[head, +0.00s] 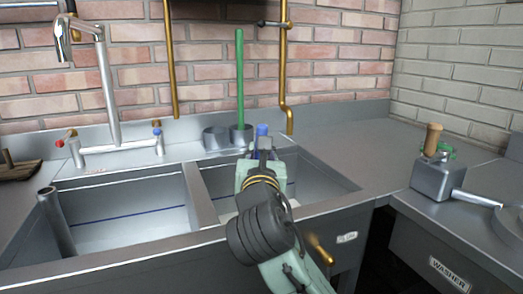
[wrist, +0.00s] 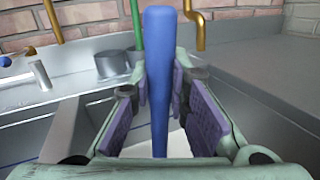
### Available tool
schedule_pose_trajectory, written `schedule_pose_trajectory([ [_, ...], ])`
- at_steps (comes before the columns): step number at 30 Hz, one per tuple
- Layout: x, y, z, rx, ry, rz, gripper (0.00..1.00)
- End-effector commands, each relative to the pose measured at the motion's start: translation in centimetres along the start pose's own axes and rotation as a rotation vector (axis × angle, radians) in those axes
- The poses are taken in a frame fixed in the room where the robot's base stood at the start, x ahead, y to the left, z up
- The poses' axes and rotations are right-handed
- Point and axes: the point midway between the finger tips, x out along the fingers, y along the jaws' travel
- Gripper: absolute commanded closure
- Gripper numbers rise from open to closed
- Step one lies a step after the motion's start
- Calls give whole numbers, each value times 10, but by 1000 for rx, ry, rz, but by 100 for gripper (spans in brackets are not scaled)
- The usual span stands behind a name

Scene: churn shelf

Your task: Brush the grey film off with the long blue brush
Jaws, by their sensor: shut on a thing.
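The long blue brush (wrist: 158,70) stands upright between the purple pads of my gripper (wrist: 160,95) in the wrist view. My gripper is shut on its handle. In the head view my gripper (head: 263,150) is over the right basin (head: 310,180), and only the top of the blue handle (head: 262,130) shows past it. The bristle end is hidden. A pale flat surface (wrist: 178,146) shows below the gripper in the right basin. I cannot make out the grey film on it.
A green-handled tool (head: 240,78) stands in a grey cup on the back ledge, beside another cup (head: 215,138). A tall tap (head: 105,85) and a divider (head: 199,195) are left. A grey box (head: 438,178) with a pale handle sits right. The counter between is clear.

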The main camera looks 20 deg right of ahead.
Motion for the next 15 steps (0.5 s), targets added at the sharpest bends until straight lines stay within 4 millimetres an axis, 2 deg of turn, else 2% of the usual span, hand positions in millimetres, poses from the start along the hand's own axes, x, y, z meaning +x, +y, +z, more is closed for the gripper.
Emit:
schedule_pose_trajectory([
  [9,-11,-25,2,-1,-3,-3,100],
  [15,-9,-33,1,0,-1,-2,100],
])
